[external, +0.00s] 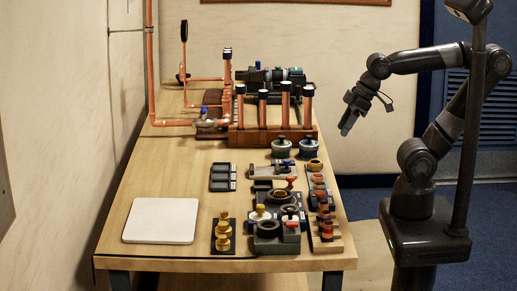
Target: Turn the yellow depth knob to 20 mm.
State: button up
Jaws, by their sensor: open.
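A small yellow knob (260,210) shows among the dark fixtures near the front of the wooden table. It looks like the depth knob, but its markings are too small to read. My gripper (347,125) is open and empty. It hangs in the air beyond the table's right edge, pointing down and left, well apart from the knob. Its fingers look narrow from this side.
The wooden table (185,175) holds a white board (161,220), gold-coloured pieces (223,232), a dark tray (222,177) and a rack of small parts (325,222). Upright copper pipes (285,105) stand behind. Bare table lies left of centre.

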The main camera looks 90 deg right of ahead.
jog(key=w+a+r+n+g, duration=0.2)
jog(key=w+a+r+n, duration=0.15)
jog(key=w, duration=0.55)
jog(key=n+g, duration=0.4)
jog(key=n, duration=0.4)
send_over(260, 205)
notch_tip(260, 205, down, 8)
notch_tip(260, 205, down, 10)
jog(key=shift+f, duration=0.1)
jog(key=shift+c, duration=0.4)
grip_shut()
